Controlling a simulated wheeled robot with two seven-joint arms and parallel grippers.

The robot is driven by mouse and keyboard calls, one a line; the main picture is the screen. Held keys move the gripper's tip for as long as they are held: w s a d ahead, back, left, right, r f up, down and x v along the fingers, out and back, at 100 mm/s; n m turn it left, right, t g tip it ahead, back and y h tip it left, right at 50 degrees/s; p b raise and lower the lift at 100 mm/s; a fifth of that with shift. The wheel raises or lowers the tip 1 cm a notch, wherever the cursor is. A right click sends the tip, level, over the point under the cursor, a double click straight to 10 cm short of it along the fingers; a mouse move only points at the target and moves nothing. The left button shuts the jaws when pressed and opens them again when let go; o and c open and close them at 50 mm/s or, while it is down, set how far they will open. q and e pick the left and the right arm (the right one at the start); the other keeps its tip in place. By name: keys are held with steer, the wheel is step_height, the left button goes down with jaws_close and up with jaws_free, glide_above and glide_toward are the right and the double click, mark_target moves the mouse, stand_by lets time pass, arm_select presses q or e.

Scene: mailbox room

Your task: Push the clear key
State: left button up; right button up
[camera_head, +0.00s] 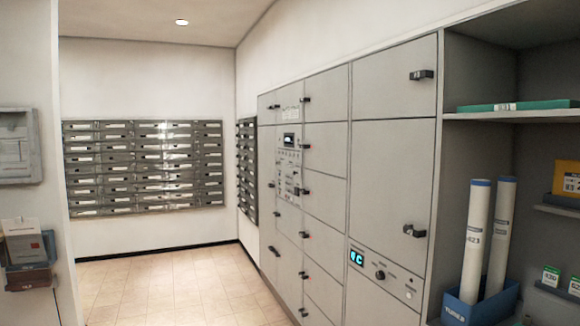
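Neither of my grippers is in view. A grey locker bank runs along the right wall. Its narrow control column has a dark display (290,140) with a small panel of keys (290,158) below it. A second control strip (393,283) sits low on the nearer lockers. It has a small lit blue display (357,257), a dark round knob (380,275) and a small round button (408,294). The key labels are too small to read, so I cannot tell which one is the clear key.
Dark handles such as this one (415,231) stick out from the locker doors. Mailboxes (145,165) cover the back wall. The tiled floor (180,285) is clear.

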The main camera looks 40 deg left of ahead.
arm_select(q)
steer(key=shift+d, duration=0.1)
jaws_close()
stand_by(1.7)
